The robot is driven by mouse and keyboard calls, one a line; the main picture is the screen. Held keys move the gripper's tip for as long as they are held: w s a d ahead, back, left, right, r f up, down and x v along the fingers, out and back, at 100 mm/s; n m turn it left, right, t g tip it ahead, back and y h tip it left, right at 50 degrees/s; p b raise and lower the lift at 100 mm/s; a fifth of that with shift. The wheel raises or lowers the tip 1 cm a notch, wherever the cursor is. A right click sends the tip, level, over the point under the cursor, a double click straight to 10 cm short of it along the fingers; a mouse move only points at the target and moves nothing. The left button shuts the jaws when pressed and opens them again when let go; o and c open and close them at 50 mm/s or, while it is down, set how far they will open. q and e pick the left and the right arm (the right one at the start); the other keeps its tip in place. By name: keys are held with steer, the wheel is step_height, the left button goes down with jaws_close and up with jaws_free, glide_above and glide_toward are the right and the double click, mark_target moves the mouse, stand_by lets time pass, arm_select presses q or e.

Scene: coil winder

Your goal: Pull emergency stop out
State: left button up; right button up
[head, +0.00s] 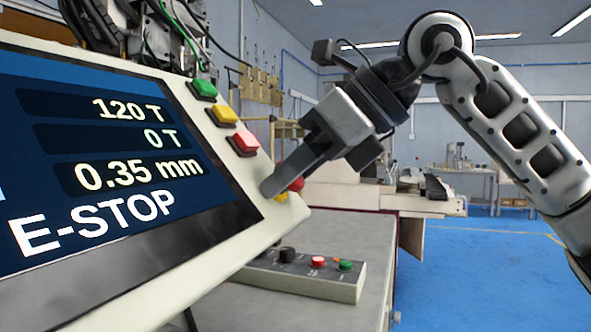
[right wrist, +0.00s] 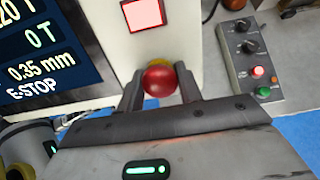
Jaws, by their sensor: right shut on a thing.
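The emergency stop is a red mushroom button (head: 297,184) on a yellow base (head: 281,197), on the lower right edge of the slanted control panel (head: 262,160). In the right wrist view the round red button (right wrist: 159,80) sits between both fingers, with its yellow base (right wrist: 158,63) behind it. My right gripper (head: 283,184) is shut on the button; in the head view a finger hides part of it. The panel screen (head: 110,150) reads "E-STOP", with 120 T, 0 T and 0.35 mm. My left gripper is not in view.
Green (head: 203,88), yellow (head: 222,115) and red (head: 244,143) square buttons line the panel edge above the emergency stop. A small control box (head: 300,275) with knobs and lit buttons lies below on the grey bench (head: 345,235). Blue floor is free at the right.

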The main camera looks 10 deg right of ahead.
steer(key=shift+f, duration=0.1)
stand_by(0.7)
steer(key=shift+s+d+r, duration=0.1)
steer(key=shift+d+r, duration=0.1)
steer(key=shift+r, duration=0.1)
steer(key=o, duration=1.3)
steer(key=shift+s+d, duration=0.15)
steer(key=o, duration=0.7)
steer(key=shift+r, duration=0.1)
